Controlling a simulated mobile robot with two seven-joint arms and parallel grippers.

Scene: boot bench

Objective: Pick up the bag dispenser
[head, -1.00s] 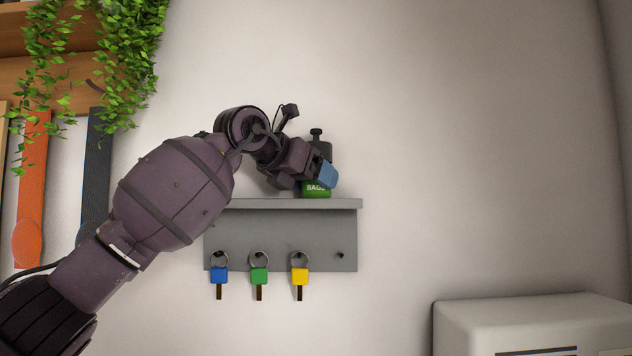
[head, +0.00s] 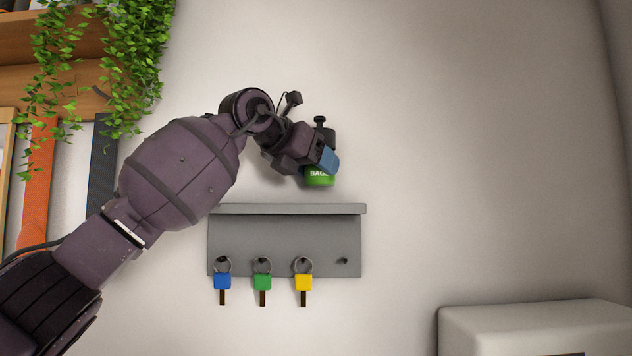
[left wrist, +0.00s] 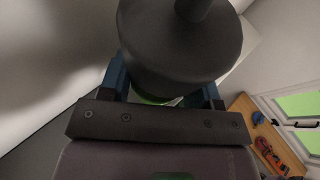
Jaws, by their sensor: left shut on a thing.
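The bag dispenser (head: 320,180) is a small dark cylinder with a knob on top and a green base lettered "BAGS". My left gripper (head: 328,160) is shut on it and holds it above the grey shelf (head: 290,209), with a gap beneath. In the left wrist view the dispenser's dark round top (left wrist: 180,45) fills the upper middle, between the blue fingers of my left gripper (left wrist: 163,88). Part of the dispenser is hidden behind the fingers in the head view. My right gripper is not in view.
Blue (head: 222,282), green (head: 262,282) and yellow (head: 303,282) keys hang from hooks under the shelf; the right hook is empty. A leafy plant (head: 140,60) hangs at upper left. A pale box-like unit (head: 530,320) stands at lower right. The wall to the right is clear.

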